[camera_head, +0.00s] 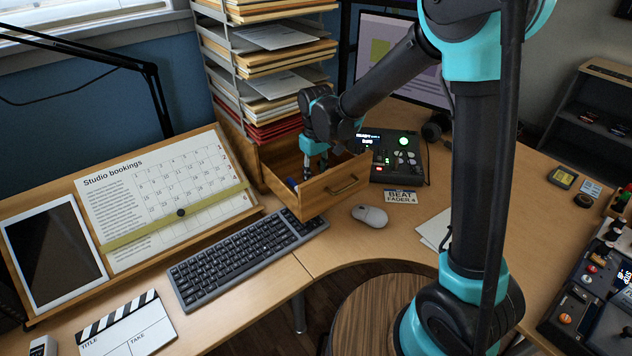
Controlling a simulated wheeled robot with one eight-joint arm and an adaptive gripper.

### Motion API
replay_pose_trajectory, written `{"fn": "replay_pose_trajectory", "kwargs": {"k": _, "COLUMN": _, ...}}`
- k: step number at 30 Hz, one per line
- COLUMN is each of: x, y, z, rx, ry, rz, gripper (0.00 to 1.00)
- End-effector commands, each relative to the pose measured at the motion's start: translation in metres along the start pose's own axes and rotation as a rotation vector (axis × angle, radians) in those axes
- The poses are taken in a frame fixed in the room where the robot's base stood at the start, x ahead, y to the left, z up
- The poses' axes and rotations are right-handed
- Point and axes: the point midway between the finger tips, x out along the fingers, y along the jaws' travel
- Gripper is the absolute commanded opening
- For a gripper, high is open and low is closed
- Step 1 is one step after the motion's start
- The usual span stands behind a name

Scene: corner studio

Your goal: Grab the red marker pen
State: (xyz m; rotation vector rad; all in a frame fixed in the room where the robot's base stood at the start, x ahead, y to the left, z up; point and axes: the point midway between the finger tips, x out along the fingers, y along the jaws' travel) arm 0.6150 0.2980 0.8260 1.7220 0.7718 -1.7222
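My gripper (308,172) points down into the open wooden drawer (322,199) below the paper rack. Its fingertips are small and partly hidden behind the drawer front, so I cannot tell whether it is open or shut, or whether it holds anything. A small blue item (290,184) shows in the drawer at the left of the fingers. I cannot make out a red marker pen; much of the drawer's inside is hidden by its front and by my gripper.
The paper rack (262,60) stands behind the drawer. A black keyboard (240,255) and a grey mouse (369,216) lie in front. A control box (395,155) is at the right, before the monitor (385,50). A calendar board (160,195) leans at the left.

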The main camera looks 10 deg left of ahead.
Motion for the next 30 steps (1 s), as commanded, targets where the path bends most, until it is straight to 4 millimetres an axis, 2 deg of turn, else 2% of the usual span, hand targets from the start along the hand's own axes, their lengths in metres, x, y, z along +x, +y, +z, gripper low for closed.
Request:
{"fn": "replay_pose_trajectory", "kwargs": {"k": 1, "x": 0.000, "y": 0.000, "z": 0.000, "rx": 0.000, "ry": 0.000, "rz": 0.000, "gripper": 0.27}}
{"fn": "replay_pose_trajectory", "kwargs": {"k": 8, "x": 0.000, "y": 0.000, "z": 0.000, "rx": 0.000, "ry": 0.000, "rz": 0.000, "gripper": 0.00}}
{"fn": "replay_pose_trajectory", "kwargs": {"k": 17, "x": -0.001, "y": 0.000, "z": 0.000, "rx": 0.000, "ry": 0.000, "rz": 0.000, "gripper": 0.00}}
{"fn": "replay_pose_trajectory", "kwargs": {"k": 22, "x": -0.009, "y": 0.000, "z": 0.000, "rx": 0.000, "ry": 0.000, "rz": 0.000, "gripper": 0.00}}
{"fn": "replay_pose_trajectory", "kwargs": {"k": 26, "x": -0.026, "y": 0.000, "z": 0.000, "rx": 0.000, "ry": 0.000, "rz": 0.000, "gripper": 0.00}}
{"fn": "replay_pose_trajectory", "kwargs": {"k": 30, "x": -0.059, "y": 0.000, "z": 0.001, "rx": 0.000, "ry": 0.000, "rz": 0.000, "gripper": 0.00}}
